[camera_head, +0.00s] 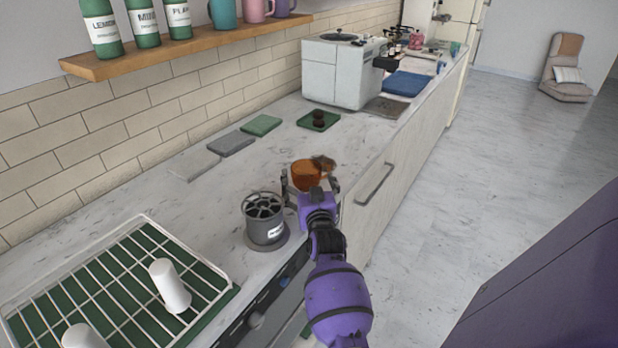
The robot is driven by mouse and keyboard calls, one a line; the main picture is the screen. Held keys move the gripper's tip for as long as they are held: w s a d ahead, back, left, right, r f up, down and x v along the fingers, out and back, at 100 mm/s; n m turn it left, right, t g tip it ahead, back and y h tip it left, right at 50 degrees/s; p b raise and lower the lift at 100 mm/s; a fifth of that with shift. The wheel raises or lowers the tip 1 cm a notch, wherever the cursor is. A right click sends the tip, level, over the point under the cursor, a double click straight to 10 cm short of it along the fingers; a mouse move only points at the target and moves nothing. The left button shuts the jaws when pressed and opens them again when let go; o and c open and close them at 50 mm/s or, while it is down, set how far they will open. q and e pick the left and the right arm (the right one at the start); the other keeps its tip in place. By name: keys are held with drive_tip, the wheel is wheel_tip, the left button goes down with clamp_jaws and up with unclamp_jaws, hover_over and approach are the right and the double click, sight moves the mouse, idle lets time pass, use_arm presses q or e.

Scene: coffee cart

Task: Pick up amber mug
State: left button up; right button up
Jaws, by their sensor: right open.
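The amber mug (305,175) stands upright on the marble counter near its front edge, with a brown thing at its right rim that I cannot make out. My right gripper (311,186) is open, with one finger at the left and one at the right of the mug's near side. I cannot tell whether the fingers touch it. The mug's lower near part is hidden behind the gripper. My left gripper is not in view.
A grey slotted container (264,222) stands close left of my right gripper. A white wire rack (90,262) with white cups is at the lower left. Folded cloths (232,143), a green tray (337,119) and a white coffee machine (343,72) are farther back.

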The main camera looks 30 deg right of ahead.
drive_tip(key=shift+c, duration=0.5)
drive_tip(key=c, duration=1.3)
